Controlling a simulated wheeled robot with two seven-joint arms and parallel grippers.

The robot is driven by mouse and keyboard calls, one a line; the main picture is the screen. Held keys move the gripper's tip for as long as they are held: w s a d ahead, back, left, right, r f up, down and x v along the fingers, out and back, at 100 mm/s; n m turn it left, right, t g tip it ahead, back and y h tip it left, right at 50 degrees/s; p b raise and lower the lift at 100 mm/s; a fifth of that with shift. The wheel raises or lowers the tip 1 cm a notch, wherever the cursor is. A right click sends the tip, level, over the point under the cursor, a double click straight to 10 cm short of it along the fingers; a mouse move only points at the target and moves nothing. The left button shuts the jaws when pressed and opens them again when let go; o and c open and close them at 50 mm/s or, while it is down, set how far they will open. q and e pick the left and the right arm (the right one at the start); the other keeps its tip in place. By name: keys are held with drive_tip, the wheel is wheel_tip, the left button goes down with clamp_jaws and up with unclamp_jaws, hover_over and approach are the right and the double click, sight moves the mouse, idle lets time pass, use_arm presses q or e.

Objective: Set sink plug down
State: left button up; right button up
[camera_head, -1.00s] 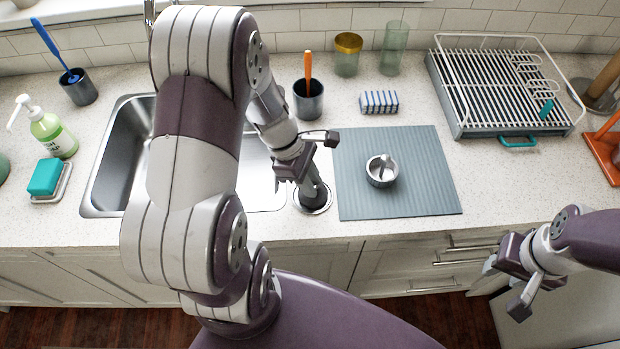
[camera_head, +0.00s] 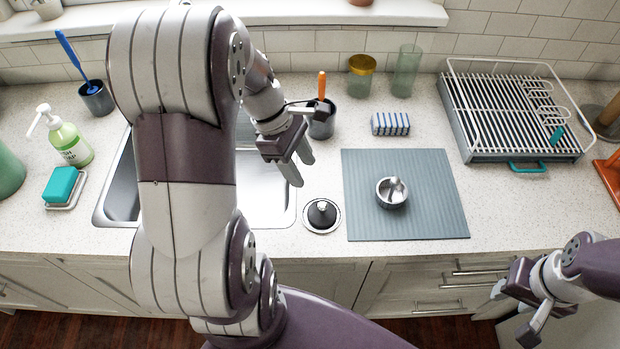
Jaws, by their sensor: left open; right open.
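The sink plug (camera_head: 321,215), a round disc with a pale rim and a dark knob, lies flat on the counter between the sink and the grey mat. Nothing holds it. My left gripper (camera_head: 302,170) is open and empty, above and behind the plug and clear of it, near the sink's right edge. My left arm hides much of the sink basin (camera_head: 120,190). My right gripper (camera_head: 512,312) is open and empty, low at the right in front of the drawers.
A small metal cup (camera_head: 391,193) stands on the grey ribbed mat (camera_head: 430,215). A dark cup with an orange-handled tool (camera_head: 321,120) stands behind my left gripper. A striped sponge (camera_head: 390,124), glass jars and a dish rack (camera_head: 515,115) are further back.

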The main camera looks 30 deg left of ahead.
use_arm(q)
drive_tip(key=s+d+f+m+y, duration=0.2)
drive_tip(key=d+m, duration=0.5)
drive_tip(key=m, duration=1.3)
drive_tip(key=shift+s+t+y, duration=0.4)
drive_tip(key=shift+s+y, duration=0.3)
drive_tip(key=shift+y, duration=0.5)
